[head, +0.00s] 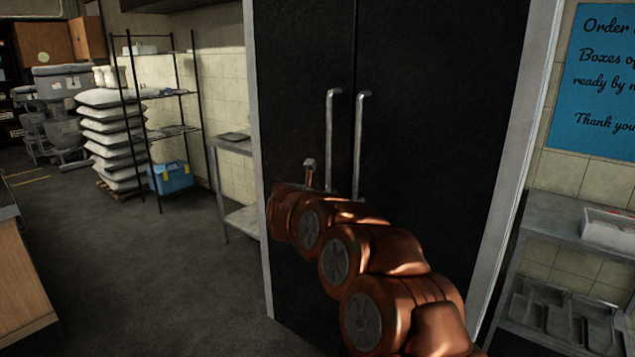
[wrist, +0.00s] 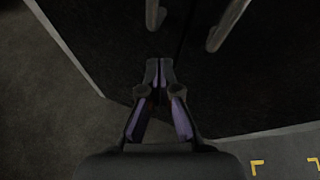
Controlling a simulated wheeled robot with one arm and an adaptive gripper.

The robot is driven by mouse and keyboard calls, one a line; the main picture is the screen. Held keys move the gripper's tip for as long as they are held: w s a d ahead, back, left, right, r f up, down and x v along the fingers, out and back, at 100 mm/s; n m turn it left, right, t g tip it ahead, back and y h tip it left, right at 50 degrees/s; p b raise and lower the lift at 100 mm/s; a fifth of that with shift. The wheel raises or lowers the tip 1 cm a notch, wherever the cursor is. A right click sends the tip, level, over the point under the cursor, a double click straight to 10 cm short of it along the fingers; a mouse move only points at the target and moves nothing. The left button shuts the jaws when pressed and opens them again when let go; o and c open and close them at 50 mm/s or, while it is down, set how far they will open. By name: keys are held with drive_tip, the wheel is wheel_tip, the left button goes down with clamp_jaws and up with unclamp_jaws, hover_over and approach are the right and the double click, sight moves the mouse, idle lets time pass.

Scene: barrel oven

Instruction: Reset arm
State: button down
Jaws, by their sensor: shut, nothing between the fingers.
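My gripper (wrist: 158,70) shows in the wrist view, with its two dark fingers meeting at the tips and nothing between them. It is in front of a black double-door cabinet (wrist: 255,90); I cannot tell whether the tips touch it. In the head view, my copper-coloured arm reaches from the lower right towards the middle, in front of the black cabinet (head: 440,120). The fingers cannot be made out in the head view. Two vertical metal handles, the left one (head: 329,140) and the right one (head: 359,140), are on the doors above my arm. Both doors look shut.
A metal side table (head: 234,146) and a wire shelf rack (head: 143,122) stand left of the cabinet. Stacked white sacks (head: 110,140) and a blue cooler (head: 172,178) are beyond. A metal shelf unit (head: 565,210) is at right. The floor (head: 150,260) at left is clear.

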drive_tip(key=s+a+r+n+t+y+p, duration=0.1)
drive_tip(key=s+a+r+n+y, duration=0.15)
drive_tip(key=r+n, duration=0.3)
drive_tip(key=s+a+r+n+t+y+p, duration=0.1)
drive_tip(key=a+r+n+y, duration=0.1)
drive_tip(key=r+n+y, duration=0.4)
drive_tip(key=s+a+r+n+g+y+p, duration=0.1)
drive_tip(key=s+a+n+g+y, duration=0.1)
drive_tip(key=s+n, duration=0.45)
drive_tip(key=s+a+r+n+g+y+p, duration=0.1)
drive_tip(key=s+a+r+n, duration=0.1)
drive_tip(key=s+n, duration=0.45)
drive_tip(key=s+d+f+n+g+h+p, duration=0.1)
drive_tip(key=s+d+f+n+g, duration=0.3)
drive_tip(key=s+d, duration=0.4)
drive_tip(key=s+d+f+n+g+h+p, duration=0.1)
drive_tip(key=s+d+f+n+g+h, duration=0.2)
drive_tip(key=s, duration=1.9)
drive_tip(key=s+d+f+n+g+h+p, duration=0.1)
drive_tip(key=s+d+f+n+g+h, duration=0.2)
drive_tip(key=s+d+f+n+g, duration=0.3)
drive_tip(key=s+d+f, duration=0.4)
drive_tip(key=s+d, duration=0.3)
drive_tip(key=s, duration=0.3)
drive_tip(key=shift+d+n+p, duration=0.3)
drive_tip(key=shift+n+p, duration=0.05)
drive_tip(key=shift+p, duration=0.05)
